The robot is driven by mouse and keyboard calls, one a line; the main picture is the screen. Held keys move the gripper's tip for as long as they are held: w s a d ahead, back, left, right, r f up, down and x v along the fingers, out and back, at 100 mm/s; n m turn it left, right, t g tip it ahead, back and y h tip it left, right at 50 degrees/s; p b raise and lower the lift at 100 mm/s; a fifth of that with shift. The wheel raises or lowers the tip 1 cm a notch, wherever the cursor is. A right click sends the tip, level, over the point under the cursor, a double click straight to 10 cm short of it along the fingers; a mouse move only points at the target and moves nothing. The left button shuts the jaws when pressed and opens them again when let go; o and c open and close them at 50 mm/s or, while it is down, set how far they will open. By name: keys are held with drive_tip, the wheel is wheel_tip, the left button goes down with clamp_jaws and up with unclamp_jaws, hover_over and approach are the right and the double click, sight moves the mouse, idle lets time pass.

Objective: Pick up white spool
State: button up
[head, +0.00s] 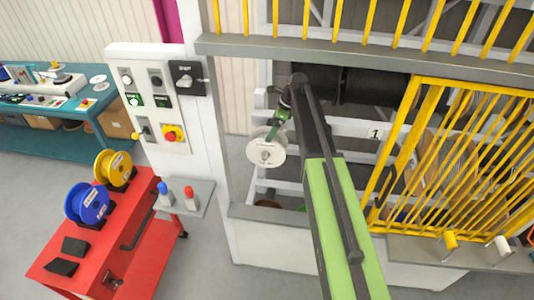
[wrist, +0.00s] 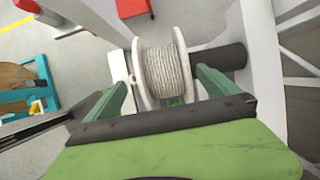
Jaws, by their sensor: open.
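The white spool (head: 266,152) shows its pale round flange in the head view, inside the bay of the grey-white machine frame. In the wrist view the white spool (wrist: 164,70) is wound with off-white cord between two white flanges, and a dark cylinder (wrist: 230,57) extends to its right. My gripper (head: 275,131) is at the upper edge of the spool. In the wrist view my gripper (wrist: 164,80) is open, with one green finger on each side of the spool's lower part. I cannot tell whether the fingers touch the flanges.
A control panel (head: 155,100) stands left of the bay. A red cart (head: 125,225) holds a blue reel (head: 87,203) and a yellow reel (head: 113,168). A yellow barred gate (head: 440,150) stands right of my arm. A frame beam (head: 350,53) crosses above the bay.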

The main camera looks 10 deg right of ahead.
sight(267, 134)
drive_tip(key=b+x, duration=0.5)
drive_tip(key=shift+w+a+f, duration=0.1)
drive_tip(key=shift+w+f, duration=0.05)
drive_tip(key=shift+w, duration=0.2)
drive_tip(key=shift+r, duration=0.2)
drive_tip(key=c, duration=2)
drive_tip(key=shift+p, duration=0.3)
drive_tip(key=shift+r, duration=0.1)
